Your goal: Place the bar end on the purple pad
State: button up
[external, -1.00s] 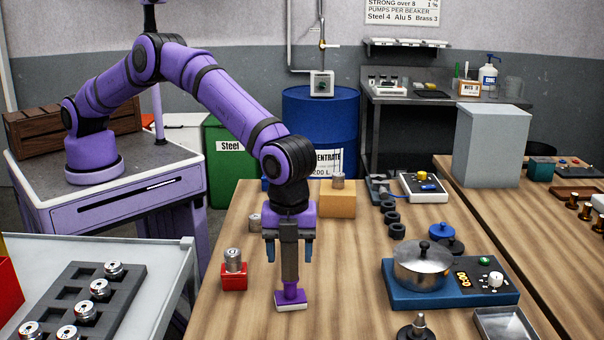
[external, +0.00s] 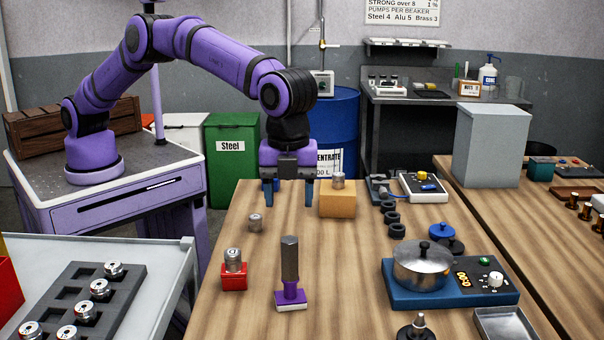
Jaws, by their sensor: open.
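The bar end (external: 290,259) is a dark grey metal bar standing upright on the purple pad (external: 291,297), which has a white front edge and lies on the wooden table. My gripper (external: 289,193) is open and empty, pointing down. It is above and behind the bar end, clear of it, to the left of the tan block.
A red holder (external: 234,276) with a metal cylinder stands left of the pad, and a small metal piece (external: 255,222) lies behind it. A tan block (external: 338,203) carries another cylinder. A steel pot (external: 422,265) sits on a blue unit at right.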

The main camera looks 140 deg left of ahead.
jog(key=s+d+r+n+t, duration=0.1)
jog(key=s+d+r, duration=0.1)
jog(key=s+r, duration=0.45)
jog(key=s+d+r+n, duration=0.15)
jog(key=s+r, duration=0.25)
jog(key=r, duration=0.6)
jog(key=s+d+r+n+t, duration=0.1)
jog(key=s+d+r, duration=0.1)
jog(key=s+r, duration=0.5)
jog(key=s+d+r+n+t, duration=0.1)
jog(key=s+d+r, duration=0.15)
jog(key=s, duration=0.85)
jog(key=s+n+t, duration=0.1)
jog(key=s+n, duration=0.1)
jog(key=s, duration=1.5)
jog(key=s+f+n, duration=0.1)
jog(key=s+f, duration=0.2)
jog(key=s, duration=0.5)
jog(key=s+d+f+n+t, duration=0.1)
jog(key=s+f, duration=0.3)
jog(key=s, duration=0.4)
jog(key=shift+d, duration=0.2)
jog(key=shift+w+n, duration=0.1)
jog(key=shift+n, duration=0.15)
